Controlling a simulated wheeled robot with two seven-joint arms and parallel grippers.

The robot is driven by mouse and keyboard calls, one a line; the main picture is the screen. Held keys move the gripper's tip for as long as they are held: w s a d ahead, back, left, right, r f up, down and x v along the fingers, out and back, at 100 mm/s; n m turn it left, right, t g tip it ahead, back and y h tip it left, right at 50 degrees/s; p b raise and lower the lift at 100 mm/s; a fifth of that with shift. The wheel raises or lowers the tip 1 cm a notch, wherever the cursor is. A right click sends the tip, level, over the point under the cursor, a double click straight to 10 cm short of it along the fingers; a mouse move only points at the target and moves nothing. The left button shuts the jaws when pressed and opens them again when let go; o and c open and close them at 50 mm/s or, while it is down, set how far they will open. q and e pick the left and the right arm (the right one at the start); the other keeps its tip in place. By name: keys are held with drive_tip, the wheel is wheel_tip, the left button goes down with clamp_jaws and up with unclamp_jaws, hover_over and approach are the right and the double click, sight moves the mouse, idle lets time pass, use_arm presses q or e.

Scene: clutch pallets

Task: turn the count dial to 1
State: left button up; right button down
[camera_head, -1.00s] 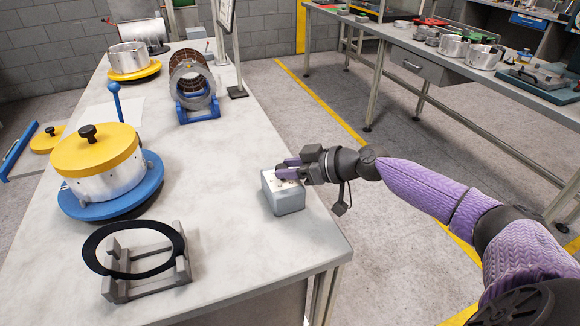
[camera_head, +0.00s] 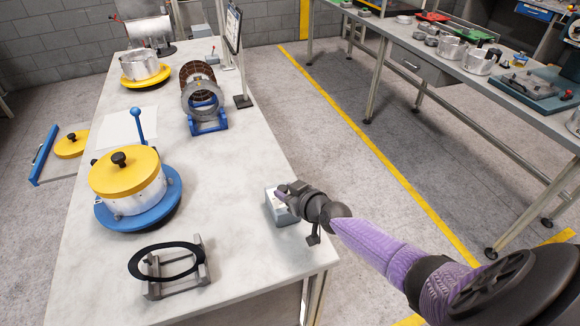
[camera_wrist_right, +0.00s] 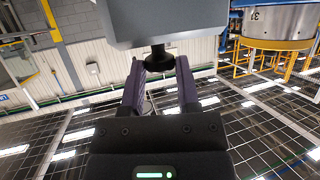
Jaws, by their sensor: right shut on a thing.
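The count dial is a small black knob (camera_wrist_right: 157,52) on a grey box (camera_head: 280,213) near the right edge of the marble-topped table. In the right wrist view the box (camera_wrist_right: 165,20) fills the top and the knob sticks out between two purple fingers. My right gripper (camera_wrist_right: 159,72) is shut on the knob. In the head view my right gripper (camera_head: 284,197) lies over the box and hides the knob and most of the box's top face. The dial's markings cannot be read. My left gripper is not in view.
A black ring (camera_head: 148,273) on a grey stand is at the table's front left. Behind it is a yellow-lidded pot (camera_head: 133,197) on a blue base. A ring drum on a blue cradle (camera_head: 221,124) stands farther back. Bare table (camera_head: 235,180) lies left of the box.

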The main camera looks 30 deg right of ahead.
drive_tip(key=m+h+p, duration=0.2)
drive_tip(key=h+p, duration=0.1)
drive_tip(key=shift+a+r+m+p, duration=0.3)
drive_tip(key=shift+m+p, duration=0.05)
drive_tip(key=shift+m, duration=0.05)
drive_tip(key=m+h, duration=0.1)
drive_tip(key=m+h+p, duration=0.1)
drive_tip(key=shift+w+a+f+g+h, duration=0.1)
drive_tip(key=shift+a+f+g+h, duration=0.1)
drive_tip(key=shift+g+h, duration=0.15)
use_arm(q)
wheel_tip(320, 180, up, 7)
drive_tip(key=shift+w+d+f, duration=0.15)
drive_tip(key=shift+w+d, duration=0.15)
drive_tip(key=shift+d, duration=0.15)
use_arm(e)
drive_tip(key=shift+m+g+h, duration=0.35)
drive_tip(key=shift+m+h, duration=0.2)
drive_tip(key=shift+m, duration=0.05)
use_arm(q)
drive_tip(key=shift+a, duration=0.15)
use_arm(e)
drive_tip(key=shift+h, duration=0.3)
drive_tip(key=shift+m, duration=0.3)
drive_tip(key=shift+c, duration=1.7)
unclamp_jaws()
drive_tip(key=shift+w, duration=0.1)
